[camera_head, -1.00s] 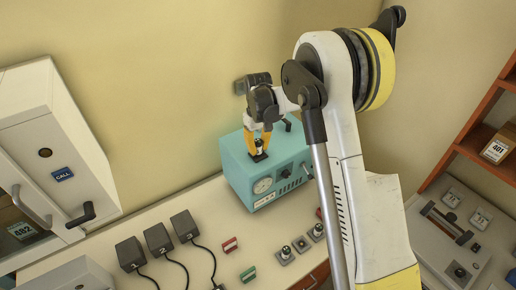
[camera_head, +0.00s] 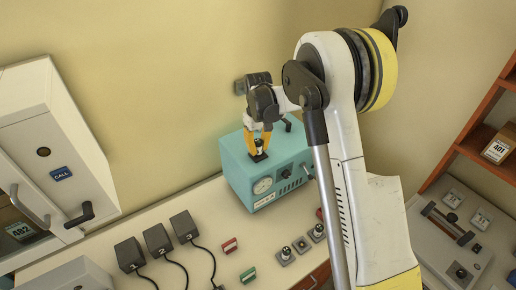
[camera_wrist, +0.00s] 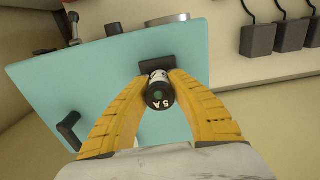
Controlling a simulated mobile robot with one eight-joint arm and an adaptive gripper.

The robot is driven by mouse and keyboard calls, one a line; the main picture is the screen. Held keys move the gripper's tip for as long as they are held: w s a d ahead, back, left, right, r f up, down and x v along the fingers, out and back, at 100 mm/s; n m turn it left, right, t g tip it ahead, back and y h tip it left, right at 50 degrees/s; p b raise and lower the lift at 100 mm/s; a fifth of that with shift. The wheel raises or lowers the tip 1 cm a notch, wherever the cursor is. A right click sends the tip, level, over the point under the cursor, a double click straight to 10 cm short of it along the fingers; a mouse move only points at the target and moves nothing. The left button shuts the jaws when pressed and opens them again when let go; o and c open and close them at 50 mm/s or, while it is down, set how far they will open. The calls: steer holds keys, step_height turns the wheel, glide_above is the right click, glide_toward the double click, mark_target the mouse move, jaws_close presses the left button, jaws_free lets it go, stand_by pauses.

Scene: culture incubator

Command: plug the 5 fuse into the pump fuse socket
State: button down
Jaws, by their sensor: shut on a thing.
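The 5 fuse, a dark cylinder with a pale band and "5 A" on its end (camera_wrist: 160,98), is between the yellow fingers of my gripper (camera_wrist: 161,82). The fuse also shows in the head view (camera_head: 259,145), upright over the top of the teal pump box (camera_head: 236,170). My gripper (camera_head: 259,148) is shut on it, pointing down. The dark square socket (camera_wrist: 156,64) on the box's top is right at the fuse's lower end; it also shows in the head view (camera_head: 258,157). Whether the fuse is seated in it is hidden.
The pump's front has a gauge (camera_head: 262,186) and knobs. Several dark adapters (camera_head: 158,239) with cables stand left on the bench. A red block (camera_head: 230,246), a green block (camera_head: 248,274) and small fuse holders (camera_head: 285,256) lie in front. A white cabinet (camera_head: 55,140) stands left.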

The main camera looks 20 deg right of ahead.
steer(key=shift+f+b, duration=0.45)
steer(key=shift+f, duration=0.1)
steer(key=c, duration=1.3)
jaws_free()
steer(key=shift+o, duration=0.2)
steer(key=shift+r, duration=0.1)
step_height(320, 180, up, 12)
steer(key=shift+s, duration=0.1)
